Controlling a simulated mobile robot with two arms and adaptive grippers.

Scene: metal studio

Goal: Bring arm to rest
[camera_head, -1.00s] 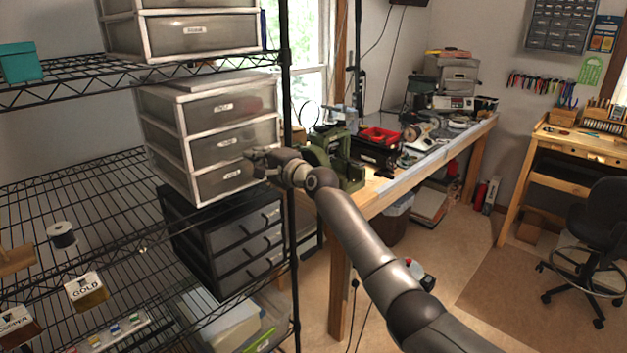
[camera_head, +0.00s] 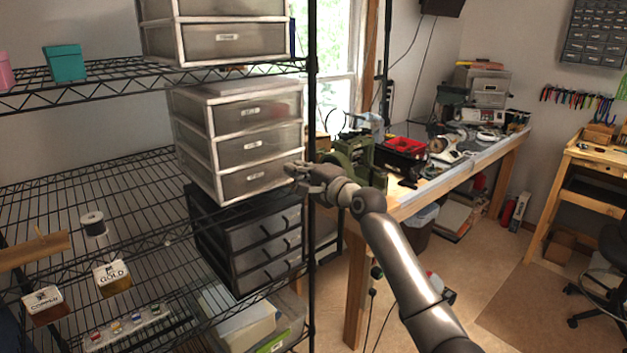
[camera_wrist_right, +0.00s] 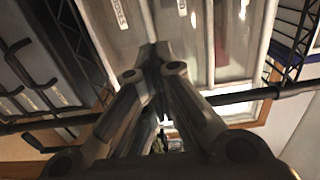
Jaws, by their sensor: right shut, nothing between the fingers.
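My right arm (camera_head: 400,262) reaches in from the lower right in the head view. Its gripper (camera_head: 297,172) is shut and empty, in front of the lower right of the white-framed drawer unit (camera_head: 245,146) on the wire shelf. In the right wrist view the fingers (camera_wrist_right: 153,60) come together, with drawer fronts behind them. I cannot tell whether the fingertips touch the drawer unit. My left gripper is not in view.
A black shelf post (camera_head: 312,240) stands right beside the gripper. A black drawer unit (camera_head: 262,246) sits below. The workbench (camera_head: 455,178) with tools and a red bin (camera_head: 402,146) is behind the arm. Open floor (camera_head: 480,262) lies to the right.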

